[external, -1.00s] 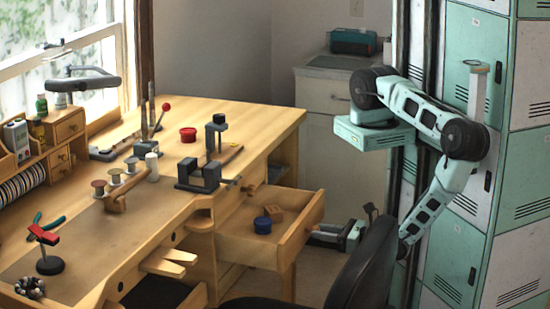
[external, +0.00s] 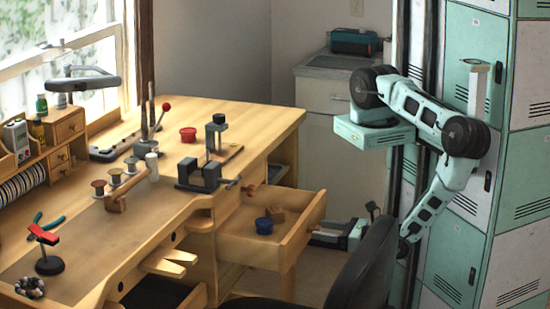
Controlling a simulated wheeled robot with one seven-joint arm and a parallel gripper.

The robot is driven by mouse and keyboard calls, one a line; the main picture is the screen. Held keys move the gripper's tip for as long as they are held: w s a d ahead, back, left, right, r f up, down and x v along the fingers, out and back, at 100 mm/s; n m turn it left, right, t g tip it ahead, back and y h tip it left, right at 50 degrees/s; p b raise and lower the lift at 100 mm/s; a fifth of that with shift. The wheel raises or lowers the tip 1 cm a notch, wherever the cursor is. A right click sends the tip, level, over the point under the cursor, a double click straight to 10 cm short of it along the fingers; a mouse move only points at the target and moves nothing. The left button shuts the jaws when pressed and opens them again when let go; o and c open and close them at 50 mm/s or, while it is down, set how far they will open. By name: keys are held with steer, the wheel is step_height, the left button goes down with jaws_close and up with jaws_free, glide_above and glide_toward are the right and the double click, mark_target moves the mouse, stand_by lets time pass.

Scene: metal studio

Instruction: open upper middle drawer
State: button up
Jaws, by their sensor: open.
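The wooden workbench (external: 262,122) has a drawer (external: 300,238) pulled well out on its right side. Whether this is the upper middle drawer is hard to tell. My gripper (external: 314,236) is low, just right of the drawer front, with its fingers pointing left towards it. It is open, and I see nothing between the fingers. Whether it touches the drawer I cannot tell. My arm comes down from the upper right, and the chair hides part of my wrist.
A black chair (external: 362,275) stands in front, close to the drawer and my wrist. Teal and white lockers (external: 515,190) rise on the right. A lower tray or drawer (external: 165,291) is out at the front.

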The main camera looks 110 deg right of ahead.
step_height(320, 180, up, 10)
steer(key=p, duration=0.7)
steer(key=shift+f, duration=0.15)
